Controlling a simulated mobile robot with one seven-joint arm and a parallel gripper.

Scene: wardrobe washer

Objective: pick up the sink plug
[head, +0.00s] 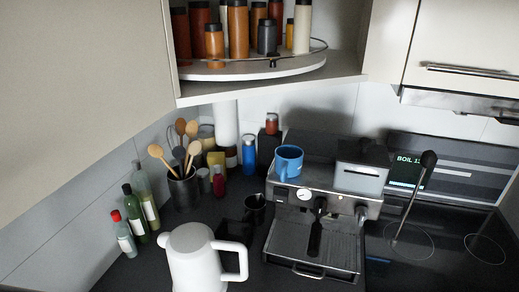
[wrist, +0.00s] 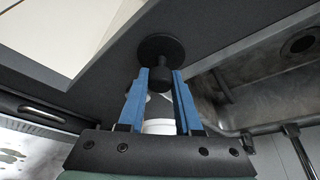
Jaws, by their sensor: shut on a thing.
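The sink plug (wrist: 160,47) is in the wrist view, a black disc with a short knob. My gripper (wrist: 160,76) has blue fingers. It is shut on the plug's knob, with the disc just beyond the fingertips. A dark counter surface is behind the plug; I cannot tell whether the disc touches it. Neither the plug nor my gripper shows in the head view.
A metal sink basin (wrist: 260,85) with a round drain opening lies right of my gripper in the wrist view. In the head view, a white kettle (head: 195,258), coffee machine (head: 318,215) and several bottles crowd the counter beneath an open corner cupboard (head: 270,88).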

